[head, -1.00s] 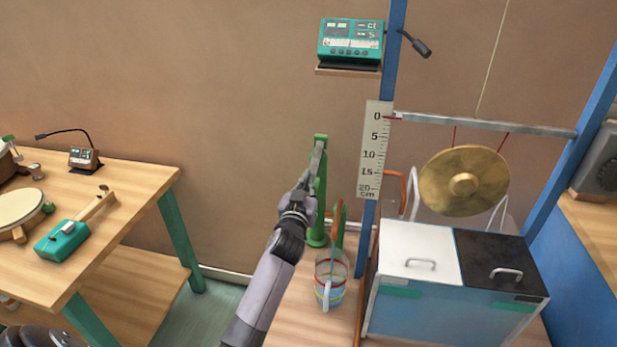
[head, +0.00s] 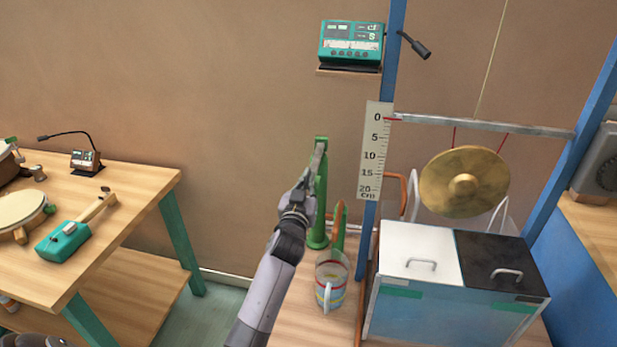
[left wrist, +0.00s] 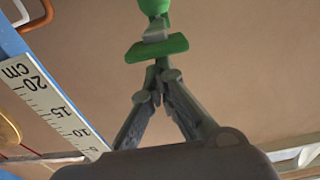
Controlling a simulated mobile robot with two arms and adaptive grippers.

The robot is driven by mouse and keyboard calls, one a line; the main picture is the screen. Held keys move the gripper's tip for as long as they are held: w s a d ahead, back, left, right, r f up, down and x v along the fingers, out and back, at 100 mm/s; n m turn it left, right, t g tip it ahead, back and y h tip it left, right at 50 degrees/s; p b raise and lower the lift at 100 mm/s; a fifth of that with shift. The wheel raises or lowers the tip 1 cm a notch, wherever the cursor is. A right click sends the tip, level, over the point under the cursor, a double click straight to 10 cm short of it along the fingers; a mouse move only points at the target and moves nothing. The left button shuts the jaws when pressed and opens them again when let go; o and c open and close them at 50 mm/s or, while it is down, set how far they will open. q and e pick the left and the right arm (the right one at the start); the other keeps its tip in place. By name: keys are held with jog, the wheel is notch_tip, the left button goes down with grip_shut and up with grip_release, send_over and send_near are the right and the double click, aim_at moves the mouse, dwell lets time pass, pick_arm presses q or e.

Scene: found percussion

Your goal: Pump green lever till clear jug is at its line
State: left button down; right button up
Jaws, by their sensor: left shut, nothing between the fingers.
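The green lever (head: 321,190) stands upright on the green pump behind the bench's left part. Its green crossbar (left wrist: 157,48) shows in the left wrist view. My left gripper (head: 319,150) is shut and empty, with its fingertips at the crossbar; the left wrist view shows them close against it (left wrist: 156,30), but exact contact is hard to tell. The clear jug (head: 331,285) stands on the bench below, with coloured bands and a white handle facing me. Its liquid level is too small to read. My right gripper is not in view.
A white ruler (head: 373,150) hangs on a blue post (head: 392,60) right of the lever. A brass gong (head: 463,181) hangs above a white-and-black lidded box (head: 430,300). A teal device (head: 350,42) sits on a shelf. A wooden table (head: 120,230) stands at left.

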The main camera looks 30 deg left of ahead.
pick_arm(q)
jog(key=r+b+v, duration=0.1)
jog(key=r+v, duration=0.1)
jog(key=v, duration=0.8)
jog(key=shift+s+d, duration=0.15)
jog(key=shift+s, duration=0.2)
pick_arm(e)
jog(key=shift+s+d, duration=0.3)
pick_arm(q)
jog(key=shift+r, duration=0.15)
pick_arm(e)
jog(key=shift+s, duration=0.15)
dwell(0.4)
